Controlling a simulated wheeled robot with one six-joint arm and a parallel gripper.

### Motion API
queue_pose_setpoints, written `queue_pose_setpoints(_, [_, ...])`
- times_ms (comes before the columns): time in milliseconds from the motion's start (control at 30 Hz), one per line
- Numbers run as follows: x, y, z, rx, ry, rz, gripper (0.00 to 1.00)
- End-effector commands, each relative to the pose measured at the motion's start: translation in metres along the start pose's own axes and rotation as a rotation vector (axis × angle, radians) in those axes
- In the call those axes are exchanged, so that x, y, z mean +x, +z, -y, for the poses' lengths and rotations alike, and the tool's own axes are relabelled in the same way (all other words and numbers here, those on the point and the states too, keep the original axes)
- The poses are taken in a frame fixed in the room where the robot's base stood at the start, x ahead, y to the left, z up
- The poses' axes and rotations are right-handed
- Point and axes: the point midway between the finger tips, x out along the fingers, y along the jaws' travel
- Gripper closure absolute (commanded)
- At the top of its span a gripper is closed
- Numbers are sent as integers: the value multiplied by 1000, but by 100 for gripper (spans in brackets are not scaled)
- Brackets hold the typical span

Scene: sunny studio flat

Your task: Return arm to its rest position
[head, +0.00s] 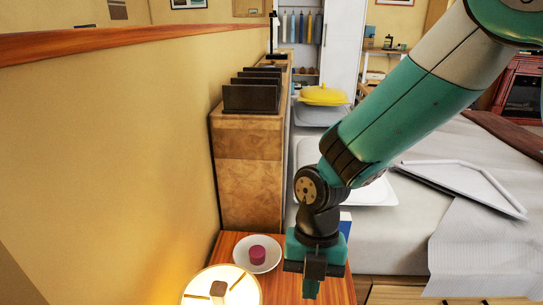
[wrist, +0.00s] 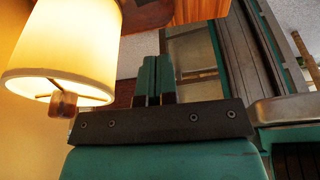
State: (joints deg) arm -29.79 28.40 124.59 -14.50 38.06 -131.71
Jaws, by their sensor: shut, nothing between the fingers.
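My gripper (head: 311,287) hangs from my green and grey arm at the lower middle of the head view, pointing down over a small wooden table (head: 337,287). In the wrist view its two green fingers (wrist: 157,78) are together, with nothing between them. In the head view a white bowl (head: 273,264) with a purple round object (head: 257,253) in it stands on the table, just left of the gripper. The arm is stretched out forward and down from the upper right. The arm hides part of the bed and the trays behind it.
A lit lamp (head: 240,290) stands close to the left of the gripper; its shade (wrist: 65,50) fills the wrist view's upper left. A wooden cabinet (head: 247,180) and the yellow wall (head: 110,150) are beyond it. White trays (head: 470,186) and a yellow lidded dish (head: 325,95) lie to the right.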

Motion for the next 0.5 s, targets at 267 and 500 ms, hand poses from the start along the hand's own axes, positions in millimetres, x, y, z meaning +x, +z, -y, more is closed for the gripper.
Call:
queue_pose_setpoints(267, [-53, -24, 20, 574, 114, 17, 100])
queue_pose_setpoints(500, [-92, -56, 42, 1176, 232, -29, 100])
